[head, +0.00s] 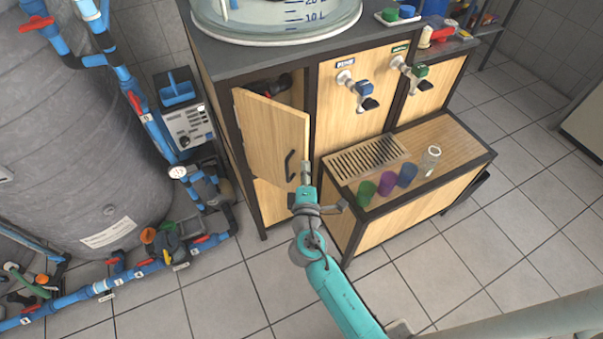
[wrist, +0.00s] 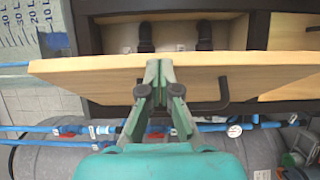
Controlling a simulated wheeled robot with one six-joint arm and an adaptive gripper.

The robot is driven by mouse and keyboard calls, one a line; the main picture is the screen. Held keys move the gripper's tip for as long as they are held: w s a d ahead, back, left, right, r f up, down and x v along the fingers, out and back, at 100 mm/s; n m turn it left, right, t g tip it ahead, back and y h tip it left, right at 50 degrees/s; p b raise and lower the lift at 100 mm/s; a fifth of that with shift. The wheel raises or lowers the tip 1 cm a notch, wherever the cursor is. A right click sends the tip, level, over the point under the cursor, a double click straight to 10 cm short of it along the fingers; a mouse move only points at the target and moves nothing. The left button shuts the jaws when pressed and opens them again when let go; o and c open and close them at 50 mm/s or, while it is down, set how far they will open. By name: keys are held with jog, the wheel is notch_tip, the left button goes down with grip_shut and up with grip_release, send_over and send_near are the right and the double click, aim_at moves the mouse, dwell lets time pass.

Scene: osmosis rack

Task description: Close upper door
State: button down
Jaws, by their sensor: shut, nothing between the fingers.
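The upper door (head: 272,135) is a light wood panel with a black handle (head: 290,166). It stands part open on the left of the cabinet, and the dark inside shows above it. My gripper (head: 305,172) is shut and empty, at the door's free edge, just right of the handle. In the wrist view the upper door (wrist: 80,72) crosses the picture, with my gripper (wrist: 159,70) in front of it, the fingertips at its top edge. The black handle also shows there (wrist: 215,100), right of the fingers. I cannot tell whether the fingertips touch the door.
A lower wood door (head: 272,202) sits below. To the right stands a low bench (head: 415,205) with a slatted drain, several coloured cups and a clear bottle (head: 431,158). Blue pipes (head: 140,100) and a grey tank (head: 75,130) are at left.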

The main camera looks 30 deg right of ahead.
jog(key=shift+n+y, duration=0.4)
jog(key=shift+y, duration=0.2)
jog(key=shift+w+d, duration=2)
jog(key=shift+w, duration=0.65)
jog(key=shift+w+d, duration=2)
jog(key=shift+w, duration=0.7)
jog(key=shift+w+d, duration=2)
jog(key=shift+w, duration=0.65)
